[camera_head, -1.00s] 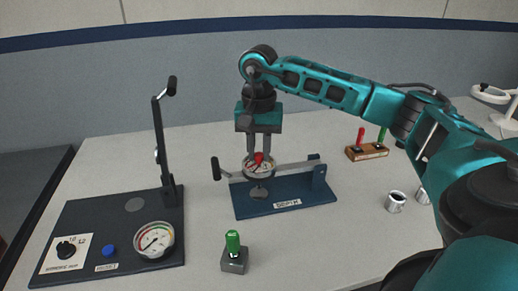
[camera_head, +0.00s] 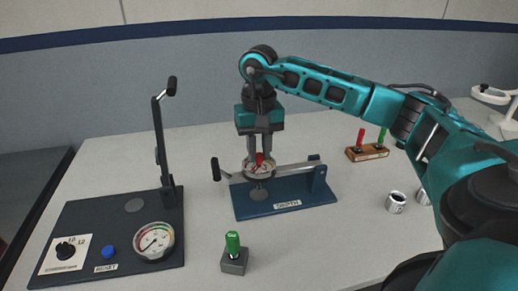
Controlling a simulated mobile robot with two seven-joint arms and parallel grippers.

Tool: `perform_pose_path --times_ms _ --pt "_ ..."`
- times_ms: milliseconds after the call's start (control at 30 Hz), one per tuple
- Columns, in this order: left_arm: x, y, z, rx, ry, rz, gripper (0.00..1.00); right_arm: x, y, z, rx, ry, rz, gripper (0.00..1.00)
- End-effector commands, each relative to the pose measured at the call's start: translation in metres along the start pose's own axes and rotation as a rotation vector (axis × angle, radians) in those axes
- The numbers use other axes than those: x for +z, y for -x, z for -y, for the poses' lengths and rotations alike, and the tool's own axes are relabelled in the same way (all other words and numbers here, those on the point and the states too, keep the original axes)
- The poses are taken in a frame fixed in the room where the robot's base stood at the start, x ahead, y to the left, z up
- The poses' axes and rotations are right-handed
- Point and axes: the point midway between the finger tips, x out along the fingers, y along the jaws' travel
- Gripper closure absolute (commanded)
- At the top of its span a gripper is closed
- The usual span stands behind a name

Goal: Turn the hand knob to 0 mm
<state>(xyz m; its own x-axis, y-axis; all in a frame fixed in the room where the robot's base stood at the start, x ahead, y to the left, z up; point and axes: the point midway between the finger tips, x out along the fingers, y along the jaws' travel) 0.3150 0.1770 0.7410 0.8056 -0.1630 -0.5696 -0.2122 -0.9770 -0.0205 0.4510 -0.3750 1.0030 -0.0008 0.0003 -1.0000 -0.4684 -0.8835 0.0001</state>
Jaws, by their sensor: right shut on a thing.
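The depth fixture is a blue base (camera_head: 318,192) labelled DEPTH with a grey bar across it. A round dial (camera_head: 247,171) with a pale face sits on the bar, and a red knob (camera_head: 259,159) stands up at its middle. My right gripper (camera_head: 259,154) points straight down from above and is shut on the red knob. Its fingers hide part of the dial, and the reading is too small to tell. My left gripper is not in view.
A dark panel (camera_head: 115,218) with a lever, gauge and blue button lies at left. Two metal cups (camera_head: 396,202) and a wooden block (camera_head: 367,153) with red and green handles are at right.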

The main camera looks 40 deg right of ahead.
Motion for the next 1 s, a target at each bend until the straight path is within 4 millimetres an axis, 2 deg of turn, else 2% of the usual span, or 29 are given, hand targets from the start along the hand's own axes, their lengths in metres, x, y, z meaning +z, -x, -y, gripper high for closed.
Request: perform_pose_path --times_ms 100,133,367,600,733,867,1000 --pt "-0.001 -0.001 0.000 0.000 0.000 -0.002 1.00 0.000 0.000 0.000 -0.001 0.001 -0.001 1.00" --pt "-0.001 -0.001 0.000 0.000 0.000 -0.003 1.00 0.000 0.000 0.000 -0.001 0.001 -0.001 0.73" --pt "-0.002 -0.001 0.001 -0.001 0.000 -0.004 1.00 0.000 0.000 0.000 0.000 0.000 -0.001 0.51" --pt "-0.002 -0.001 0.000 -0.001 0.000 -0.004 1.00 0.000 0.001 0.000 0.000 -0.001 -0.001 0.50" --pt "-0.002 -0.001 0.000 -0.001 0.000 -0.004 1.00 -0.001 0.010 0.001 -0.003 -0.001 -0.004 0.50" --pt "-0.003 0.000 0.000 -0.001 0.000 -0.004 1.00 -0.001 0.032 0.001 -0.003 -0.001 -0.006 0.50" --pt "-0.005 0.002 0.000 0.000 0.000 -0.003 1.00 -0.001 0.065 0.001 -0.005 -0.002 -0.007 0.50"
